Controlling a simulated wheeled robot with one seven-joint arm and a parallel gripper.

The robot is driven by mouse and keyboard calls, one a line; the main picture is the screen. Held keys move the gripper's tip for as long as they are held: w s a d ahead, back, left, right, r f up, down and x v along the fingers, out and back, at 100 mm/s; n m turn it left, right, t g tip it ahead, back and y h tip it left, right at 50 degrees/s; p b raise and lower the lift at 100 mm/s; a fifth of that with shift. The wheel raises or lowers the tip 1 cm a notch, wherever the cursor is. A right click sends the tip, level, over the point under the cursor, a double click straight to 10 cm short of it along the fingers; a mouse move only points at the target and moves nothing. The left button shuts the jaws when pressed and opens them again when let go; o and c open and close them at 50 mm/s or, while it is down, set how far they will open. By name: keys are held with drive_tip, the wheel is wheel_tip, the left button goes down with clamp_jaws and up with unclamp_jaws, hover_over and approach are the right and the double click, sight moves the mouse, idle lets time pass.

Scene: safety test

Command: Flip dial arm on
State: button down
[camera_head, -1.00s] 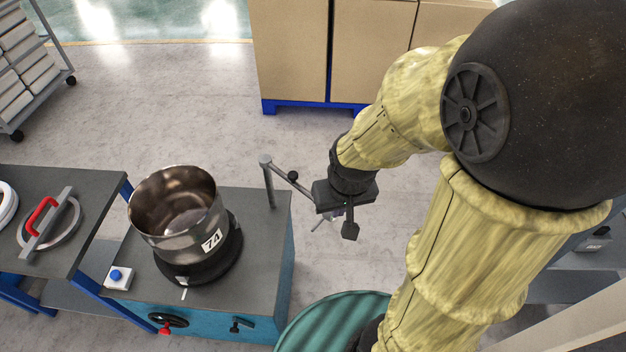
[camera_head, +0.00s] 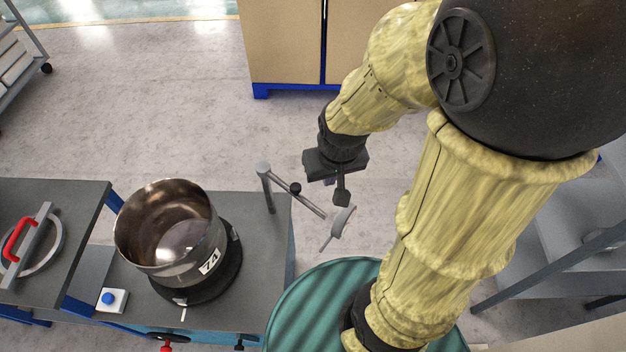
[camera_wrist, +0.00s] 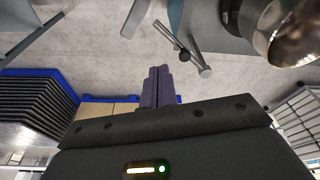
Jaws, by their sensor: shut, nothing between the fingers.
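The dial arm is a thin grey bar (camera_head: 312,206) with a dark ball joint. It runs from an upright post (camera_head: 266,188) on the machine table (camera_head: 262,250) to a pale disc (camera_head: 342,221) at its free end. The bar and post also show at the top of the wrist view (camera_wrist: 182,45). My gripper (camera_head: 330,182) is in the air beyond the bar, apart from it, pointing down. In the wrist view its purple fingers (camera_wrist: 158,88) are together and empty, with open floor behind them.
A steel pot (camera_head: 170,230) marked 74 stands on a black round base on the machine table. A white box with a blue button (camera_head: 112,299) is at its left corner. A side table (camera_head: 60,195) holds a red-handled lid. A cabinet (camera_head: 285,45) stands behind; floor between is clear.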

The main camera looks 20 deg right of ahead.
sight(297, 195)
drive_tip(key=w+d+f+m+g+y+p, duration=0.2)
drive_tip(key=w+d+f+m+g+p, duration=0.2)
drive_tip(key=w+f+m, duration=0.5)
drive_tip(key=w+d+m+p, duration=0.1)
drive_tip(key=w+m, duration=0.1)
drive_tip(key=w, duration=0.1)
drive_tip(key=shift+d+f, duration=0.15)
idle(0.3)
drive_tip(key=s+a+f+p, duration=0.3)
drive_tip(key=a+f+p, duration=0.1)
drive_tip(key=f, duration=0.5)
drive_tip(key=shift+s+a+f, duration=0.25)
drive_tip(key=shift+s+a, duration=0.05)
drive_tip(key=shift+a, duration=0.4)
drive_tip(key=shift+w+a+m, duration=0.1)
drive_tip(key=shift+m, duration=0.2)
